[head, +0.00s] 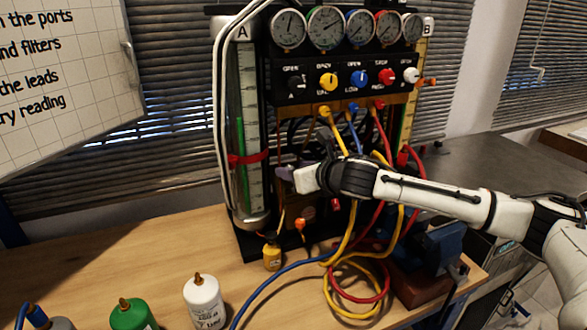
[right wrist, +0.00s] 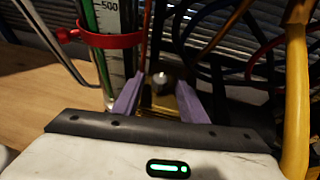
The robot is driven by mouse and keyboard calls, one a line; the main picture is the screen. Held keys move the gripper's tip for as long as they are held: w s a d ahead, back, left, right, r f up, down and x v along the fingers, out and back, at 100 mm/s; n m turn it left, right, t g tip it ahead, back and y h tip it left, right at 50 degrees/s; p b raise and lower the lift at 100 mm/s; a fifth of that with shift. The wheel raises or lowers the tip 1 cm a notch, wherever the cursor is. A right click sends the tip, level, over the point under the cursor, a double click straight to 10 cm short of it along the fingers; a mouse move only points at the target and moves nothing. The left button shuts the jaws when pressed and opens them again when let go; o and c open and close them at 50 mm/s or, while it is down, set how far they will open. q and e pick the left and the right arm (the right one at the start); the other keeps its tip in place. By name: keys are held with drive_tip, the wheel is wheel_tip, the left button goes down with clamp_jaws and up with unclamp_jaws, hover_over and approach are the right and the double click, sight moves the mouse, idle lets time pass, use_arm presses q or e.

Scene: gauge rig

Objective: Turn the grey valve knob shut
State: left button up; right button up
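A dark grey round knob with a bright spot at its middle (right wrist: 161,82) shows in the right wrist view between the fingertips of my right gripper (right wrist: 160,84); it looks like the grey valve knob. The two purple fingers stand apart, with a gap on each side of the knob, so the gripper is open. In the head view, the right gripper (head: 284,173) is at the lower middle of the gauge rig, right of the glass tube (head: 246,125). The knob cannot be made out there. My left gripper is not in view.
Gauges (head: 326,28) and coloured panel knobs (head: 328,81) are above the right arm. Yellow, blue and red hoses (head: 352,215) hang close around its wrist. A red clamp (head: 248,158) rings the tube. Bottles (head: 205,302) stand at the front of the bench (head: 130,250).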

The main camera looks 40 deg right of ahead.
drive_tip(key=shift+w, duration=0.2)
clamp_jaws()
drive_tip(key=shift+a+m+h, duration=0.15)
drive_tip(key=shift+m+h, duration=0.15)
drive_tip(key=m+h, duration=0.2)
drive_tip(key=a+m+g+h, duration=0.1)
drive_tip(key=m+h, duration=0.1)
drive_tip(key=shift+w+m+g+h, duration=0.2)
drive_tip(key=shift+m+g+h, duration=0.1)
drive_tip(key=shift+h, duration=0.1)
drive_tip(key=m+g+h, duration=0.1)
drive_tip(key=m+h, duration=0.1)
drive_tip(key=m+g+h, duration=0.2)
drive_tip(key=shift+w+a, duration=0.15)
drive_tip(key=shift+w, duration=0.05)
drive_tip(key=shift+w+m+g+h, duration=0.15)
drive_tip(key=shift+m+g+h, duration=0.65)
drive_tip(key=shift+m+g, duration=0.55)
drive_tip(key=shift+g, duration=0.25)
